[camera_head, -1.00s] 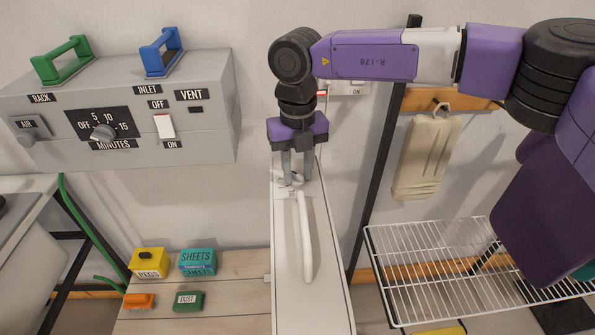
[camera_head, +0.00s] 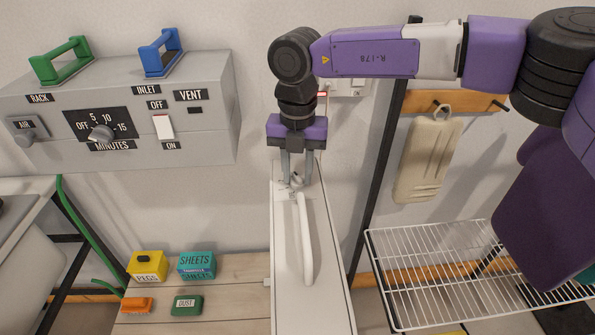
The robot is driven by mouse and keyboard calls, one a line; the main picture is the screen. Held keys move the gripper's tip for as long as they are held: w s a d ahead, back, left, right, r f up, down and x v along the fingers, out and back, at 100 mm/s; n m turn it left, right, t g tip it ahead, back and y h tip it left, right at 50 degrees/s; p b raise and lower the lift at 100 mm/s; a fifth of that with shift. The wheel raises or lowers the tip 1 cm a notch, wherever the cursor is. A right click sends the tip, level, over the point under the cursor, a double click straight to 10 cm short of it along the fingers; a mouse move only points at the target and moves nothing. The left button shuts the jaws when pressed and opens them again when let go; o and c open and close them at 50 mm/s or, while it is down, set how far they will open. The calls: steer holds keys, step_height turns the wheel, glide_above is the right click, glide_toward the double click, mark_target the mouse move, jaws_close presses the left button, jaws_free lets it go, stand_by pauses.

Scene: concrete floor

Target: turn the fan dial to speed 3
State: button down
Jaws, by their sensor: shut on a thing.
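My gripper (camera_head: 297,181) points straight down at the far end of a narrow white unit (camera_head: 320,302) in the middle of the view. Its two grey fingers are shut on a small pale knob-like piece, mostly hidden between them. I take this for the fan dial, but no speed marks are readable there. A long white handle (camera_head: 305,240) runs along the unit's top, just in front of the fingers.
At left, a grey wall box carries a minutes dial (camera_head: 102,133), an AIR knob (camera_head: 25,137) and a white switch (camera_head: 164,126). Small boxes lie on a wooden shelf (camera_head: 230,310) below it. A wire rack (camera_head: 400,318) is at right, under a hanging beige board (camera_head: 428,158).

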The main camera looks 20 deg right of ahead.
mark_target(298, 176)
steer(key=c, duration=1.1)
jaws_free()
steer(key=shift+o, duration=0.2)
steer(key=shift+r, duration=0.15)
step_height(298, 176, up, 8)
steer(key=shift+f, duration=0.2)
